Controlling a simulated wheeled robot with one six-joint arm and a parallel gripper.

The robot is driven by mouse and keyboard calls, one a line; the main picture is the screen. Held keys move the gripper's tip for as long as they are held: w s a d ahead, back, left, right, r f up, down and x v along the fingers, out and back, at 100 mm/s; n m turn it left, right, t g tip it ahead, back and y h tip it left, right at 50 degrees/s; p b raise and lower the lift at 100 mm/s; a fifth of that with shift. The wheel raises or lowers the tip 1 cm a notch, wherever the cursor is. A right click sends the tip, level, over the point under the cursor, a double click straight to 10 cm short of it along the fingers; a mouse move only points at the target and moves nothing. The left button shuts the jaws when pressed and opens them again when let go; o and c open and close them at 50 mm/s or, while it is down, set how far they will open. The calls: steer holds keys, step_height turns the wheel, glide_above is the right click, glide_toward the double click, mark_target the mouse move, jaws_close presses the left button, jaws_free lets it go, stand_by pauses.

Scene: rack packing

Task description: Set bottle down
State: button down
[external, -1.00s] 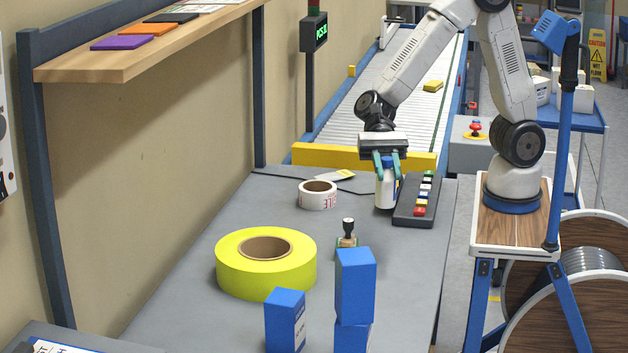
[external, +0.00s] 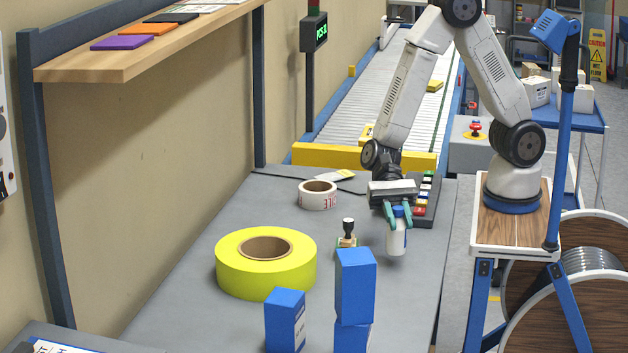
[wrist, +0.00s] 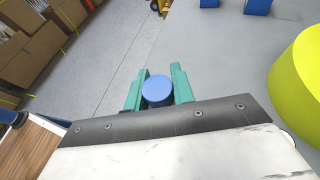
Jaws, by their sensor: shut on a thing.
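The bottle (external: 397,240) is white with a blue cap and is upright. My gripper (external: 398,213) is shut on it near the cap, with the green fingers on either side. In the wrist view the bottle's round blue cap (wrist: 157,90) sits between the two green fingers (wrist: 158,92). The bottle is over the right part of the grey table (external: 300,210); I cannot tell whether its base touches the surface.
A stamp (external: 347,235) stands left of the bottle. Blue boxes (external: 355,285) stand in front, and a large yellow tape roll (external: 240,275) is at the left. A white tape roll (external: 317,196) and a button panel (external: 425,205) are behind.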

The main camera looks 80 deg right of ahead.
mark_target(399, 236)
steer(key=shift+f, duration=1.7)
steer(key=c, duration=1.2)
jaws_free()
steer(key=shift+f, duration=0.1)
steer(key=shift+r, duration=0.2)
steer(key=v, duration=1.2)
